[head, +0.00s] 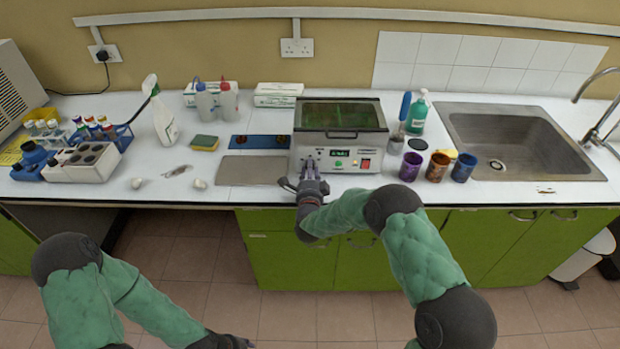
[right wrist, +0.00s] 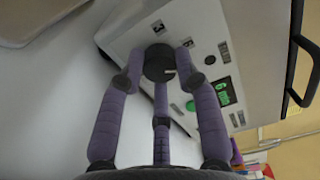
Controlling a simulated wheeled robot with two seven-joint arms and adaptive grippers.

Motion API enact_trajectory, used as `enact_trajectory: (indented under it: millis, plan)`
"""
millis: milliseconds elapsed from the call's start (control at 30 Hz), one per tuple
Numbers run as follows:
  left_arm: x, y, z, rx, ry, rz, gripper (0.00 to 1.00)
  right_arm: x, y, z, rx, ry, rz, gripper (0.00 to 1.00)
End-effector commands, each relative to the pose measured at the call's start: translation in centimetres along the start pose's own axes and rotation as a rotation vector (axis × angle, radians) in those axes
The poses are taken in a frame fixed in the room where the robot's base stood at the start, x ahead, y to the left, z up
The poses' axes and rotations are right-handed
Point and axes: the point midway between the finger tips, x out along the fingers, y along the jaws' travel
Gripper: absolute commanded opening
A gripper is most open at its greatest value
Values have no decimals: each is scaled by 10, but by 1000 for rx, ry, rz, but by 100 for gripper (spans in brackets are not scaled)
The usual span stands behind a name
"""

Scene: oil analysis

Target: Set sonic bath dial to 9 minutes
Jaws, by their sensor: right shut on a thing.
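The sonic bath (head: 370,148) is a white box with a clear greenish lid, standing against the wall counter. Its front panel holds a dark round dial (right wrist: 158,60) with a pale mark, a lit green display (right wrist: 224,91) and a red switch (head: 366,163). The display seems to read 6 min, seen sideways in the right wrist view. My right gripper (head: 310,170) is at the left of the panel; in the right wrist view its purple fingers (right wrist: 162,70) are closed around the dial. My left gripper (head: 226,342) is low at the bottom edge, away from the counter, its fingers mostly cut off.
Several paint-stained cups (head: 437,168) and a green bottle (head: 417,115) stand right of the bath, before the sink (head: 520,135). A spray bottle (head: 163,120), sponge (head: 205,142) and tube racks (head: 85,165) are to the left.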

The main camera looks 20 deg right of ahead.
Motion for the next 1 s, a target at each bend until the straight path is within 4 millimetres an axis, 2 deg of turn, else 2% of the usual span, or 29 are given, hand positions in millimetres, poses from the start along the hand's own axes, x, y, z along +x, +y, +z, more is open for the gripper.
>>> enact_trajectory:
  millis: [33, 100, 500, 700, 1000]
  plan:
    - [12, -4, 0, 0, 0, 0, 40, 0, 6, 0, 43, -1, 0, 1]
    - [21, -8, -1, 0, 0, 0, 40, 0, 6, 0, 109, -1, 0, 1]
    - [63, -23, -2, 0, 0, 0, 40, 0, 4, 0, 415, -1, 1, 1]
    - [75, -27, -3, 0, 0, 0, 40, 0, 3, 0, 501, 0, 2, 1]
    - [80, -28, -3, 0, 0, 0, 40, 0, 2, 0, 549, 0, 4, 1]
